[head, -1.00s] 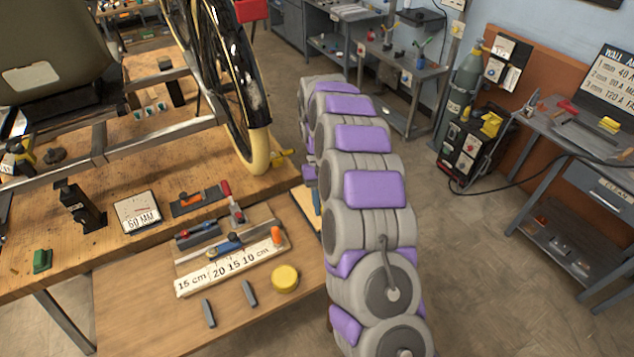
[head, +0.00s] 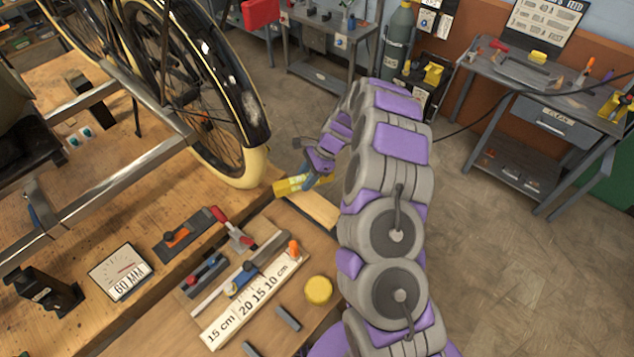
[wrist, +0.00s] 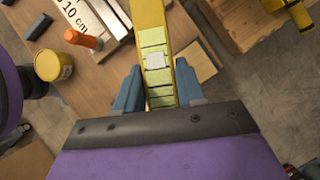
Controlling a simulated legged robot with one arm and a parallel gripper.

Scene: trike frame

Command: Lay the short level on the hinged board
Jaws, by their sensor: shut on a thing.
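The short level (head: 289,186) is yellow, with pale greenish panels along its face. My gripper (head: 318,172) is shut on it, near the foot of the wheel. In the wrist view the level (wrist: 153,40) runs up between the blue fingers of my gripper (wrist: 157,88). A pale wooden board (head: 315,207) lies just below and right of the level in the head view. It also shows beside the level in the wrist view (wrist: 197,62). I cannot tell if this is the hinged board, as no hinge shows clearly.
A white ruler block (head: 255,300), an orange-handled tool, a yellow round tin (head: 318,290) and a red-handled clamp (head: 232,232) lie on the lower wooden surface. Open floor lies to the right.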

